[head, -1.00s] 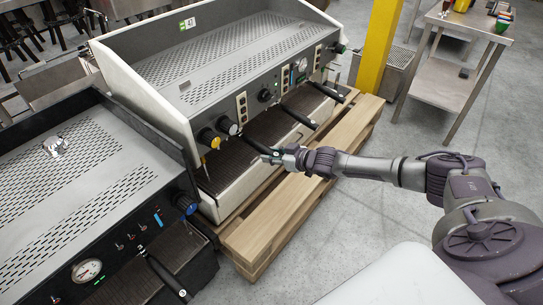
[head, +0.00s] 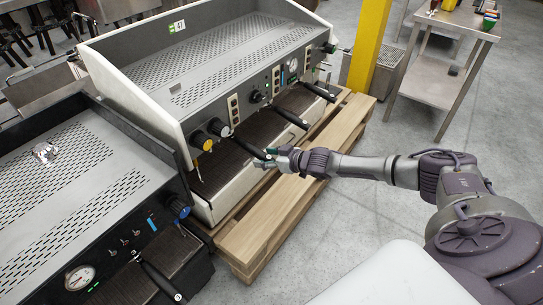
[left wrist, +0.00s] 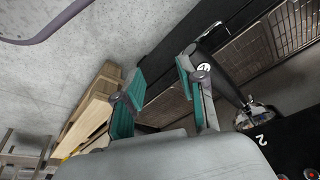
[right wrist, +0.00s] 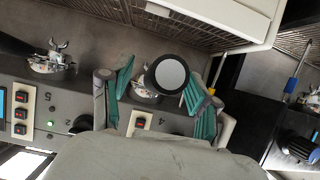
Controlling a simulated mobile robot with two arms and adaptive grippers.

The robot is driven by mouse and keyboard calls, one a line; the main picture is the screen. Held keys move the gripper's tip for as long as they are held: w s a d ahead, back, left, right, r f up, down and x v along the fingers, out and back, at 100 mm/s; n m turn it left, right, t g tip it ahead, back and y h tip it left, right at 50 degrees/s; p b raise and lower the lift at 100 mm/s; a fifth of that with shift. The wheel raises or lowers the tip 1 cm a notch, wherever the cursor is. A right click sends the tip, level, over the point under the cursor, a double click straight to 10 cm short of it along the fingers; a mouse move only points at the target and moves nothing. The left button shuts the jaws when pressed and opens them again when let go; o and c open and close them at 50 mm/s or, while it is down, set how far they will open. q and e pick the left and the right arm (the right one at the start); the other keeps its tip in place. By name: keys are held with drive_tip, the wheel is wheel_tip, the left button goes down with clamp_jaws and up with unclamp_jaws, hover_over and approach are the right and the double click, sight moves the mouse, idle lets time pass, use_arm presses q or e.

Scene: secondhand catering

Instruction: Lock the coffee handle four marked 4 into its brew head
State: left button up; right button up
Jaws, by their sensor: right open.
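The coffee handle four (head: 249,148) is a black bar sticking out of the front of the large steel coffee machine (head: 215,62). In the right wrist view its round end (right wrist: 172,76) faces the camera with a pale disc; no digit is readable there. Behind it, partly hidden, is the metal brew head (right wrist: 144,91), with a 4 printed on the panel. My right gripper (head: 266,159) is open, its fingers on either side of the handle's end; I cannot tell whether they touch. My left gripper (left wrist: 160,92) is open and empty, near another black handle (left wrist: 224,85) marked 2.
Brew head 5 (right wrist: 50,62) is beside brew head four. Further black handles (head: 291,118) stick out along the machine. The machine stands on a wooden pallet (head: 270,222). A darker machine (head: 75,195) is at the left. Floor (head: 345,225) at the right is clear.

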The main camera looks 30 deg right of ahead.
drive_tip(key=v, duration=1.1)
drive_tip(key=shift+s+d+r, duration=0.15)
drive_tip(key=shift+s+r, duration=0.1)
drive_tip(key=shift+s, duration=0.05)
drive_tip(key=shift+s, duration=0.1)
